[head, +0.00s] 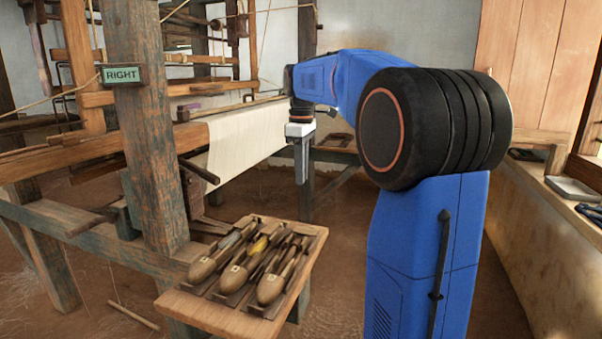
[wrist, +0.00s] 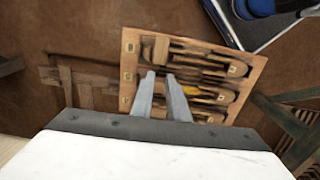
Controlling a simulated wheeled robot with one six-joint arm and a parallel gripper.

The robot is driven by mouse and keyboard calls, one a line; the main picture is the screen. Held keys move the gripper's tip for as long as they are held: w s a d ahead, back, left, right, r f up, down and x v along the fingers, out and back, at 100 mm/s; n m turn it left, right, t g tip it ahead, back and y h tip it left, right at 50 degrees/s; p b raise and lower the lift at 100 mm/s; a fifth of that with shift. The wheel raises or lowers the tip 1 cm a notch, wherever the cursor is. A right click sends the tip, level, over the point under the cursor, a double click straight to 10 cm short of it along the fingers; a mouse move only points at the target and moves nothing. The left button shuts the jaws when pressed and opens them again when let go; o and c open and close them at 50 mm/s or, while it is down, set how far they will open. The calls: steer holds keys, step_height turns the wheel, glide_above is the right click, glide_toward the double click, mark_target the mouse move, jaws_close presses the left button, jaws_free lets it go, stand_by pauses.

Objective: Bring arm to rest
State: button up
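My arm, blue with a large black joint, reaches leftward in the head view. My gripper (head: 301,180) hangs pointing down beside the woven cloth, above and behind the shuttle tray. In the wrist view my gripper (wrist: 163,75) shows two grey fingers, slightly apart at the tips, with nothing seen between them. The fingers overlap the tray of shuttles in that view, but the head view shows them well clear above and apart from it.
A wooden shuttle tray (head: 221,319) holds three wooden shuttles (head: 237,274), one with yellow yarn. The loom post (head: 150,150) with a green RIGHT sign (head: 121,75) stands at left. Pale cloth (head: 240,137) stretches behind. A bench (head: 545,230) runs along the right wall. Brown floor (head: 335,250) is open between.

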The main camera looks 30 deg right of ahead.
steer(key=s+a+f+m+t, duration=0.1)
steer(key=s+a+f+m, duration=0.15)
steer(key=s+a, duration=0.4)
steer(key=s+a+f+m+t, duration=0.1)
steer(key=s+a+f, duration=0.25)
steer(key=s, duration=0.55)
steer(key=s+a+f+m+t, duration=0.1)
steer(key=s+a+f+m, duration=0.1)
steer(key=s+f, duration=0.4)
steer(key=s+a+f+m+t, duration=0.1)
steer(key=s+a+f+m, duration=0.1)
steer(key=s+a+f, duration=0.2)
steer(key=s+f, duration=0.3)
steer(key=s, duration=0.1)
steer(key=shift+s+f+t, duration=0.15)
steer(key=shift+s+t, duration=0.2)
steer(key=shift+t, duration=0.05)
